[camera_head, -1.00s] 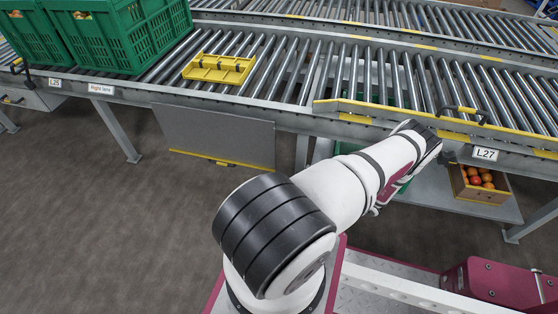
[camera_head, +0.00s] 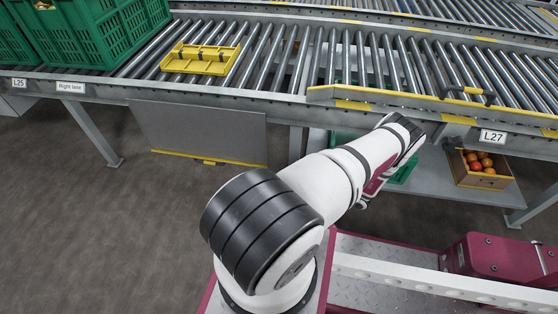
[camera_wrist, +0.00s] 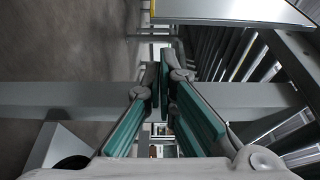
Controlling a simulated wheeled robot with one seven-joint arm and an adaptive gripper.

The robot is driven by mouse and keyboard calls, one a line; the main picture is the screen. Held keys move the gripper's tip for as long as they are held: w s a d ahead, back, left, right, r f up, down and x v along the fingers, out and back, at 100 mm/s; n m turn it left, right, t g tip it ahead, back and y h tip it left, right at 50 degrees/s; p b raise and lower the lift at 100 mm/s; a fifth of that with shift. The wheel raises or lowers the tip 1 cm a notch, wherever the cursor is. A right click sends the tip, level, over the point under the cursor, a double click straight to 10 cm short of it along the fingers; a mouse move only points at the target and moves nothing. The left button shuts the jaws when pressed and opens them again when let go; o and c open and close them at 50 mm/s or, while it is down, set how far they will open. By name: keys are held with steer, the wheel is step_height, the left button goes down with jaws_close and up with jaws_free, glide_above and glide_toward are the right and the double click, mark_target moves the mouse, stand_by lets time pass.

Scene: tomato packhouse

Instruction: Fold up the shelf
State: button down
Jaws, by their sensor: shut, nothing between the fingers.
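The shelf appears to be the grey panel (camera_head: 200,130) hanging down from the side of the conveyor, left of my arm. It has a yellow strip along its lower edge. In the wrist view, a flat grey panel with a yellow edge (camera_wrist: 232,11) shows at the top, apart from my fingers; it looks like the same shelf. My gripper (camera_wrist: 164,72) is shut and empty, its green-padded fingers close together. In the head view, the gripper is hidden behind the end of my arm, right of the panel.
A roller conveyor (camera_head: 290,98) runs across the back. It carries green crates (camera_head: 110,40) and a yellow tray (camera_head: 201,60). A yellow-edged flap with a black handle (camera_head: 470,96) lies at right. Below is a lower deck with a box of tomatoes (camera_head: 480,180). Floor at left is clear.

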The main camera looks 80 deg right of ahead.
steer(key=b+x, duration=0.2)
steer(key=x, duration=0.8)
steer(key=shift+b, duration=0.35)
steer(key=shift+a, duration=0.2)
